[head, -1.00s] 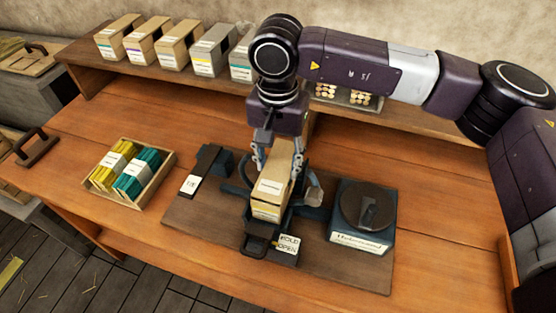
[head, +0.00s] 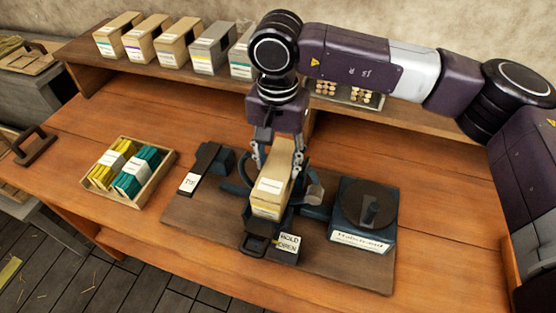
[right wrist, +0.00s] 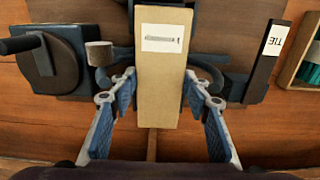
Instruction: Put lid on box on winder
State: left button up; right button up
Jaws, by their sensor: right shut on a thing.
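A tan carton (head: 268,200) stands upright on the dark winder fixture at the middle of the bench, with a white label on top and a yellow-striped label low on its front. In the right wrist view its labelled tan top (right wrist: 161,85) lies between the fingers. I cannot make out where lid and box meet. My right gripper (head: 278,160) comes from above and behind and is shut on the carton's upper part, one finger on each side. The winder's dark frame (head: 256,246) surrounds the carton's foot. My left gripper is not in view.
A "HOLD OPEN" sign (head: 288,243) stands in front. A blue unit with a dark round disc (head: 362,215) is at the right. A "TIE" block (head: 200,169) and a tray (head: 143,196) of yellow and teal bundles are at the left. Several cartons (head: 163,43) line the back shelf.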

jog(key=o, duration=1.2)
jog(key=shift+r, duration=0.1)
notch_tip(320, 180, up, 12)
jog(key=shift+f, duration=0.1)
jog(key=shift+r+p, duration=0.35)
jog(key=shift+r, duration=0.2)
